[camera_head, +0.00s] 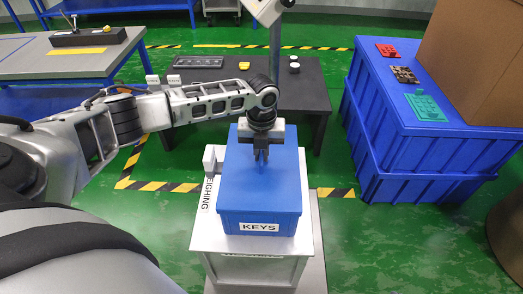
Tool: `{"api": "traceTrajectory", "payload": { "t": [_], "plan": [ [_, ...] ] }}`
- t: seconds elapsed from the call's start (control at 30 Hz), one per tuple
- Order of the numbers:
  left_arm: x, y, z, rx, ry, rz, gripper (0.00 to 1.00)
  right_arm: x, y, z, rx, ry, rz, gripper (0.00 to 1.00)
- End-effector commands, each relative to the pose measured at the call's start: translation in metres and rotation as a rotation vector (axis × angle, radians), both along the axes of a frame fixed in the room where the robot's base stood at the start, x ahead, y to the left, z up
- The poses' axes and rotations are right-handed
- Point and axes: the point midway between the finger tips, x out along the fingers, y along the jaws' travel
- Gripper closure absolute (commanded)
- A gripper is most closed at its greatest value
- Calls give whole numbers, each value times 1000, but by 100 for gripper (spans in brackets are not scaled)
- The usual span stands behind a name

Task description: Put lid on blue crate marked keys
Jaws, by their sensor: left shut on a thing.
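The blue crate with the white KEYS label (260,227) stands on a white weighing stand (212,232). A flat blue lid (250,192) covers the crate's top in the head view. Its edges look roughly in line with the crate's walls. I cannot tell whether it rests fully on the rim or sits slightly above it. My left gripper (261,158) points down over the back half of the lid and is shut on it. The fingertips hide the spot they hold. My right gripper is not in view.
Large blue crates (420,135) stand at the right with red, black and green flat pieces on top and a brown box (475,60). A dark table (310,90) stands behind the weighing stand. A grey-topped workbench (50,62) is at the left. Green floor lies between.

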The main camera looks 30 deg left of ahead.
Motion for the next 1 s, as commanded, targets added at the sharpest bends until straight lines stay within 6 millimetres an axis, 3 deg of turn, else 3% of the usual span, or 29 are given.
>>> {"api": "traceTrajectory", "payload": {
  "t": [0.23, 0.27, 0.33, 0.53, 0.6, 0.63, 1.0],
  "plan": [
    [1, 0, 0, 0, -1, 0, 100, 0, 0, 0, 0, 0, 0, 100],
    [1, 0, 0, -1, -2, 0, 81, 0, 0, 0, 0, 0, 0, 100],
    [0, 0, 0, 0, -1, 0, 64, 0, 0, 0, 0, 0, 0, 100],
    [0, 0, 0, -1, -1, 0, 64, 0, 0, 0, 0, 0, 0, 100],
    [0, 0, -1, 0, 1, 0, 45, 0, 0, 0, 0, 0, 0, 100],
    [0, 0, -1, 0, 1, 0, 43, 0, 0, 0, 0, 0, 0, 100],
    [0, 0, 0, -1, 1, 0, 43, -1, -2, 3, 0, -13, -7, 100]
  ]
}}
